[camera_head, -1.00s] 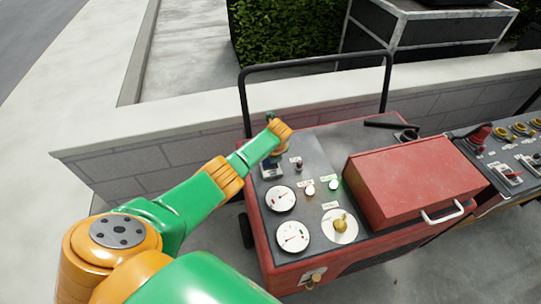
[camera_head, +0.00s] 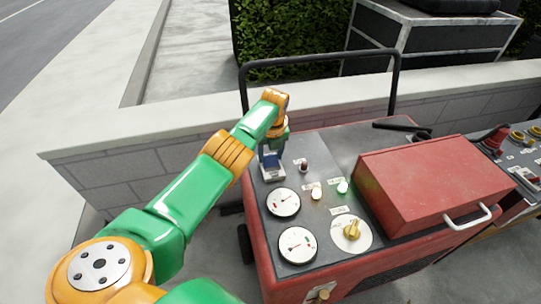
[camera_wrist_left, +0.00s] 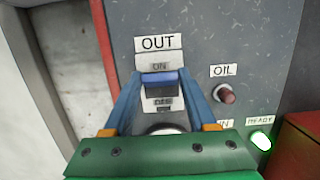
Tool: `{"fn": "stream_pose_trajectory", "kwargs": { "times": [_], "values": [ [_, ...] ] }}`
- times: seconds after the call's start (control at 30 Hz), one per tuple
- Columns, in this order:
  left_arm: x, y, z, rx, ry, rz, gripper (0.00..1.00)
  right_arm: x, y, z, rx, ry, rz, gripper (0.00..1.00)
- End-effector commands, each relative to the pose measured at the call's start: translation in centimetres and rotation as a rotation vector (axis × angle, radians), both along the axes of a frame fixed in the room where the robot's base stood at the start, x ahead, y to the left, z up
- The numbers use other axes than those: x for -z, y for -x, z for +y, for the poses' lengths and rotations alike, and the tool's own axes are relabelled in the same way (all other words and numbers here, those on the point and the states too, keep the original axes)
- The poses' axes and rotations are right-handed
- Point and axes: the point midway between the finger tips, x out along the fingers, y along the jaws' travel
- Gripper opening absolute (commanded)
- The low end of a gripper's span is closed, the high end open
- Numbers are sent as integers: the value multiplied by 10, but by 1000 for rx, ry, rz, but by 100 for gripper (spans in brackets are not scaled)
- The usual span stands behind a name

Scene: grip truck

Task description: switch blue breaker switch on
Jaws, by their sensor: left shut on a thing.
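The blue breaker switch (camera_wrist_left: 159,78) is on a light housing on the dark control panel, below an OUT label. In the left wrist view, its blue lever is just under the ON mark, with the OFF mark below it. My left gripper (camera_wrist_left: 160,84) is shut on the blue switch, one blue finger on each side. In the head view, my left gripper (camera_head: 271,152) is over the light breaker housing (camera_head: 272,174) at the panel's far left corner, and mostly hides the lever. My right gripper is not in view.
A red box (camera_head: 432,180) stands to the right. A black rail (camera_head: 320,62) and low wall lie behind.

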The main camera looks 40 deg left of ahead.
Motion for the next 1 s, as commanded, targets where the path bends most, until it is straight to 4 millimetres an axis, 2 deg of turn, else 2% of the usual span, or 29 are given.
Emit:
{"fn": "stream_pose_trajectory", "kwargs": {
  "times": [0.13, 0.17, 0.23, 0.27, 0.57, 0.7, 0.9, 1.0],
  "values": [
    [1, 1, 0, -1, 0, 4, 2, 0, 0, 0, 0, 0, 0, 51],
    [1, 1, 0, -1, 0, 4, 65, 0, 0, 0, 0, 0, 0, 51],
    [1, 1, 0, -1, 0, 4, 84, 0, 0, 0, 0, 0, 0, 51],
    [1, 1, 0, -1, 0, 4, 88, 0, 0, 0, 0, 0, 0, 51],
    [-4, 0, 0, 0, -1, 1, 88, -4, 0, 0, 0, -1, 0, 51],
    [-36, 3, -3, 2, -1, 1, 88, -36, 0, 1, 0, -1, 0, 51],
    [-63, 7, -8, -1, -1, -1, 88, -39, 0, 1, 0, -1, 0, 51],
    [-69, 9, -10, 0, -1, 1, 88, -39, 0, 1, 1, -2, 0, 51]
  ]
}}
